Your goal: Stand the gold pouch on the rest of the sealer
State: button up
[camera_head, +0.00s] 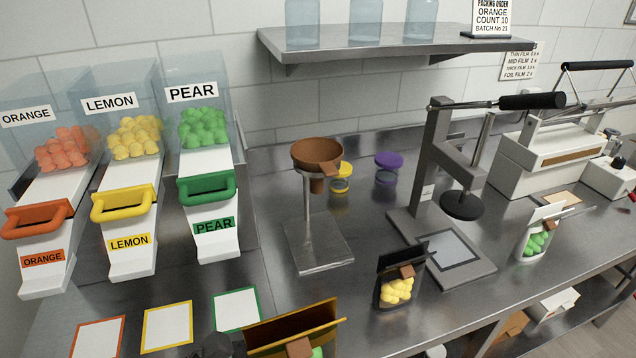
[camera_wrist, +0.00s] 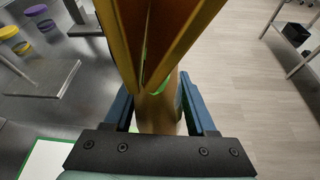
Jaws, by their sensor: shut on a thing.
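The gold pouch (camera_head: 290,325) is at the bottom of the head view, open at the top, with a brown patch on its front and a bit of green inside. It also fills the upper middle of the wrist view (camera_wrist: 165,45). My gripper (camera_wrist: 158,100) has its blue fingers shut on the pouch's lower part; in the head view only a dark part of my gripper (camera_head: 220,346) shows. The white sealer (camera_head: 545,160) with a raised black-handled bar stands at the far right, away from the pouch. A small tan plate (camera_head: 563,199) lies before it; I cannot tell whether this is its rest.
A black pouch (camera_head: 383,292) with yellow gummies and a clear pouch (camera_head: 523,246) with green gummies stand near the counter's front. A lever press (camera_head: 436,180) and a brown funnel stand (camera_head: 320,256) are between. Gummy dispensers (camera_head: 210,190) stand left.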

jog(key=s+a+f+n+t+y, duration=0.2)
jog(key=s+a+f+n+t, duration=0.25)
jog(key=f, duration=0.55)
jog(key=s+d+f+n+t+y, duration=0.3)
jog(key=s+f+n+y, duration=0.3)
jog(key=f, duration=0.6)
jog(key=w+d+r+n+t+y, duration=0.1)
jog(key=w+d+r+n+y, duration=0.2)
jog(key=w+r, duration=0.3)
jog(key=shift+w+y, duration=0.6)
jog(key=shift+y, duration=0.2)
jog(key=shift+d, duration=0.1)
jog(key=shift+r, duration=0.15)
